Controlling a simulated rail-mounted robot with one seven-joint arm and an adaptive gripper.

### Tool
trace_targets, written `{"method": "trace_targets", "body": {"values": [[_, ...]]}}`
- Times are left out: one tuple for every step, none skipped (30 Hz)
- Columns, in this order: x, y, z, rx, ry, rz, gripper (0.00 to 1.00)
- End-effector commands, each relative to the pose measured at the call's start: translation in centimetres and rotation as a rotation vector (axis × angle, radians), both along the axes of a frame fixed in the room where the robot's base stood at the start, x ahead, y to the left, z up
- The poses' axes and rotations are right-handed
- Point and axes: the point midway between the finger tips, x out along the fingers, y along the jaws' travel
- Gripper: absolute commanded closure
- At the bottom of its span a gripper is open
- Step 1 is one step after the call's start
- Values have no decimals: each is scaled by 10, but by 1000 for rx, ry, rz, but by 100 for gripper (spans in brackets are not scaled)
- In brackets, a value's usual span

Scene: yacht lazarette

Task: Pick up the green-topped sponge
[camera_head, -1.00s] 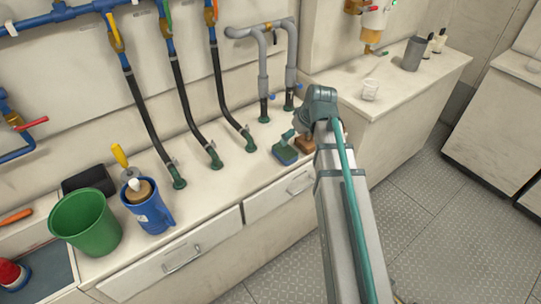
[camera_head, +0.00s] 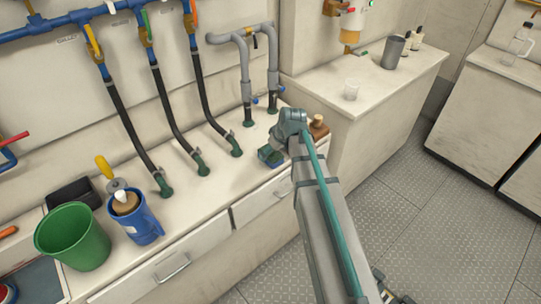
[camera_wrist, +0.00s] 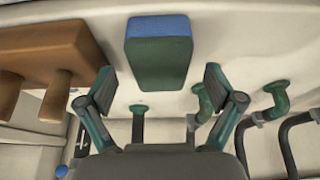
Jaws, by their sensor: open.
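The sponge (camera_wrist: 158,60), a block with a dark green face and a blue edge, is in the upper middle of the wrist view. My gripper (camera_wrist: 158,84) is open, with one finger on each side and the sponge ahead of and between the fingertips. I see no finger touching it. In the head view the sponge (camera_head: 269,156) lies near the counter's front edge, partly hidden by my gripper (camera_head: 282,140), which is just above it.
A brown wooden block (camera_wrist: 45,50) with pegs lies close to the left finger; the head view also shows it (camera_head: 318,128). Hoses (camera_head: 185,140) and grey pipes (camera_head: 246,75) stand behind. A blue jug (camera_head: 143,225) and green bucket (camera_head: 72,237) are farther left.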

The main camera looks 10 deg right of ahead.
Motion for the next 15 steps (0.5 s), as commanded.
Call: {"method": "trace_targets", "body": {"values": [[3,2,-5,0,1,0,8],[4,2,-8,0,1,0,8],[5,3,-13,0,2,-1,8],[6,3,-15,0,2,-1,8],[7,4,-18,0,1,-1,8],[8,4,-20,0,0,0,8],[8,4,-21,-1,0,0,8],[8,4,-22,0,-1,0,8],[9,5,-22,0,-1,0,8],[9,5,-23,0,-1,0,8],[8,5,-23,0,-1,0,8],[8,5,-23,0,-1,0,8],[8,5,-23,0,-1,0,8],[8,5,-23,0,-1,0,8],[8,5,-23,0,-1,0,8]]}}
